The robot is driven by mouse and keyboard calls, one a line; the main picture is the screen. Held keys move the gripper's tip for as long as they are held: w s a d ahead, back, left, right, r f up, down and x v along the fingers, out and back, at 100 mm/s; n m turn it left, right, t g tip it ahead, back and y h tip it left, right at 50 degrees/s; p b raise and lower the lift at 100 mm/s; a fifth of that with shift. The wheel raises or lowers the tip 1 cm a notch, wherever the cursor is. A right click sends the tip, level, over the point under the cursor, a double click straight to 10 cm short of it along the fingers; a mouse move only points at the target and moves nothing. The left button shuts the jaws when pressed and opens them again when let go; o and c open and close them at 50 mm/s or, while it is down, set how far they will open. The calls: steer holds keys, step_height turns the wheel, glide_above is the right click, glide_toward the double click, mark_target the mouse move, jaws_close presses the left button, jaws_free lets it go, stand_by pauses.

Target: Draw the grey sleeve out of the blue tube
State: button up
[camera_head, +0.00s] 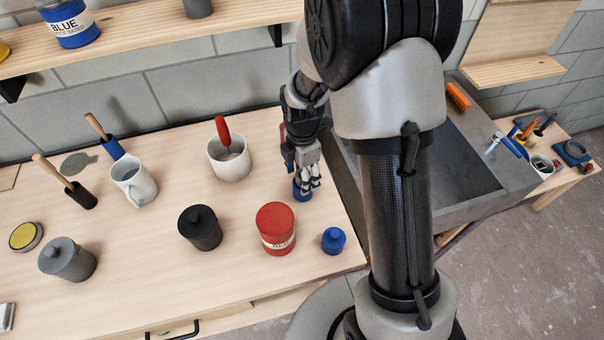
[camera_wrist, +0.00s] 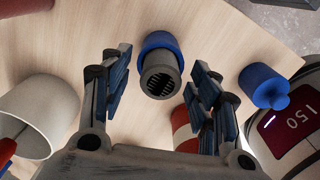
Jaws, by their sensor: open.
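The blue tube (camera_head: 302,194) stands on the bench beneath my gripper (camera_head: 309,178). In the wrist view the blue tube (camera_wrist: 155,40) shows as a blue ring around the grey sleeve (camera_wrist: 161,60). The sleeve's open end, with dark slots inside, sticks out of the tube toward the camera. My gripper (camera_wrist: 157,72) is open, with one finger left and one right of the sleeve. Clear gaps show on both sides in that view. In the head view the fingers hide the sleeve.
A red can (camera_head: 276,229) and a small blue jar (camera_head: 333,240) stand in front of the tube. A white mug with a red-handled tool (camera_head: 229,160) stands left. A black jar (camera_head: 200,229) is farther left. A sink (camera_head: 460,150) lies to the right.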

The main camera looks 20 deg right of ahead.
steer(key=c, duration=1.1)
steer(key=shift+c, duration=0.2)
steer(key=shift+r, duration=0.1)
steer(key=shift+r+p, duration=2.95)
steer(key=shift+r, duration=0.9)
steer(key=shift+r+p, duration=1.1)
steer(key=shift+r, duration=0.4)
